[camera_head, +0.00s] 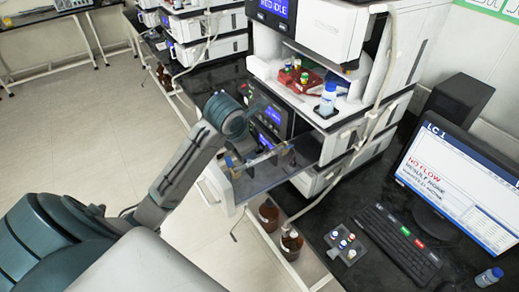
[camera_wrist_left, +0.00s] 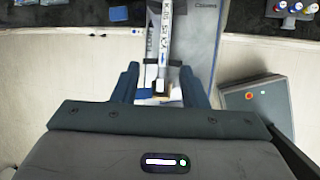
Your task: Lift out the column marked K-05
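A slim silver column (camera_wrist_left: 167,30) with a printed label lies lengthwise in the left wrist view. The label seems to include K-05, but it is small and turned. A strip reading FLOW runs beside it. A dark clip crosses the column's near part. My left gripper (camera_wrist_left: 160,70) has its two blue fingers apart, one on each side of the column's near end, with gaps visible. In the head view my left arm reaches down to the open, see-through-fronted drawer (camera_head: 262,176) of the instrument stack; the fingertips are hard to make out there. My right gripper is not in view.
Brown bottles (camera_head: 291,242) stand below the drawer. A vial tray (camera_head: 345,246), keyboard (camera_head: 398,244) and monitor (camera_head: 465,190) reading NO FLOW are on the black bench at right. Loose tubing hangs along the stack.

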